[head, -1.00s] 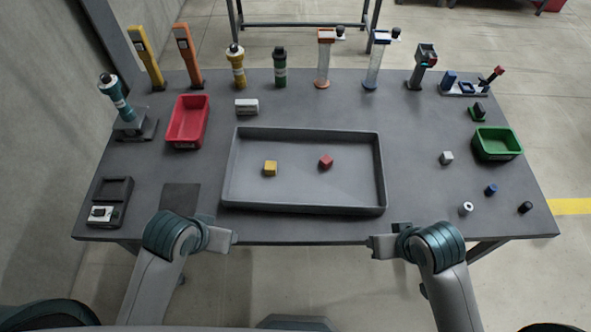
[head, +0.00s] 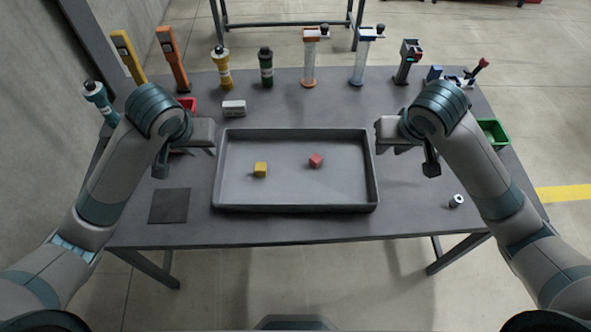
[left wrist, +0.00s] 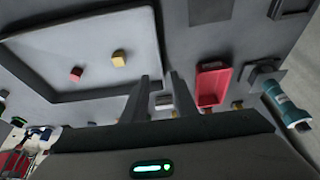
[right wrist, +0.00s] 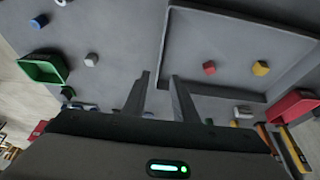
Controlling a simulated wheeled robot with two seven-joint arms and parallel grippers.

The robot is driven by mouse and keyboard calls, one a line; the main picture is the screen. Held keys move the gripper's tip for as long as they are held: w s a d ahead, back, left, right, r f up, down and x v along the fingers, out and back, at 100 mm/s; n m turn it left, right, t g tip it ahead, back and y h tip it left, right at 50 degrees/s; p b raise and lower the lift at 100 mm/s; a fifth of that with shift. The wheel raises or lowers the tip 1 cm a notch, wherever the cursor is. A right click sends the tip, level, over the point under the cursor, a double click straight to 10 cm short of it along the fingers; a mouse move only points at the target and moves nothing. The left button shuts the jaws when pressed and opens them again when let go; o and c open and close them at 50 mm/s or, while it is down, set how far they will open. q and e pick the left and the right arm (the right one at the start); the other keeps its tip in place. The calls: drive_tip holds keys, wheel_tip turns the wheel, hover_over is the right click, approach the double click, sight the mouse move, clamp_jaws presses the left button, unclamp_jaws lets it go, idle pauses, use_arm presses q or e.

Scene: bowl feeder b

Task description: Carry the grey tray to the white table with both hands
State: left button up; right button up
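The grey tray (head: 290,190) lies flat on a dark grey table with a yellow cube (head: 260,169) and a red cube (head: 315,160) inside. My left gripper (head: 208,138) is open and empty, above the table just off the tray's left side. My right gripper (head: 382,136) is open and empty, just off the tray's right side. The tray also shows in the left wrist view (left wrist: 95,75) and the right wrist view (right wrist: 225,55), apart from the fingers. I see no white table.
The dark table (head: 300,227) holds several upright tools along its back edge. A red bin (left wrist: 212,84) is left of the tray, partly hidden by my left arm in the head view. A green bin (head: 493,133) is at the right. A white block (head: 234,108) lies behind the tray.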

sight(219, 164)
use_arm(q)
drive_tip(key=shift+f, duration=0.2)
use_arm(e)
drive_tip(key=shift+w+a+f, duration=0.1)
